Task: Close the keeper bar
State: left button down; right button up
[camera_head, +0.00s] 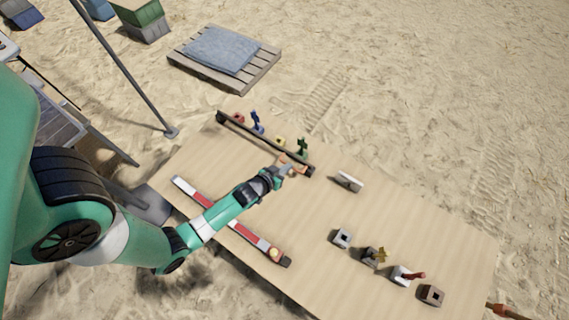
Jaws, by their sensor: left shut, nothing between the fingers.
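A long dark bar (250,135), which looks like the keeper bar, runs slantwise along the far left part of the wooden table. Small coloured pieces stand just behind it: a red one (238,118), a blue one (257,122), a yellow one (280,141) and a green one (302,146). My left gripper (291,163) is shut and empty at the bar's right end, close to the green piece. It partly covers the bar there; I cannot tell whether they touch. My right gripper is out of view.
A red and white striped bar (247,233) lies across the table (330,215) under my left arm. A pale block (348,181) and several socketed blocks, including a brown one (431,295), stand to the right. A pallet (225,80) lies on the sand.

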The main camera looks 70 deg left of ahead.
pick_arm(q)
jog(key=shift+s+d+f, duration=0.1)
jog(key=shift+s+f, duration=0.15)
jog(key=shift+f, duration=0.25)
jog(key=s+d+r+p, duration=0.5)
jog(key=s+r, duration=0.1)
jog(key=r, duration=0.4)
jog(key=shift+s+d+r, duration=0.15)
jog(key=shift+s+r, duration=0.15)
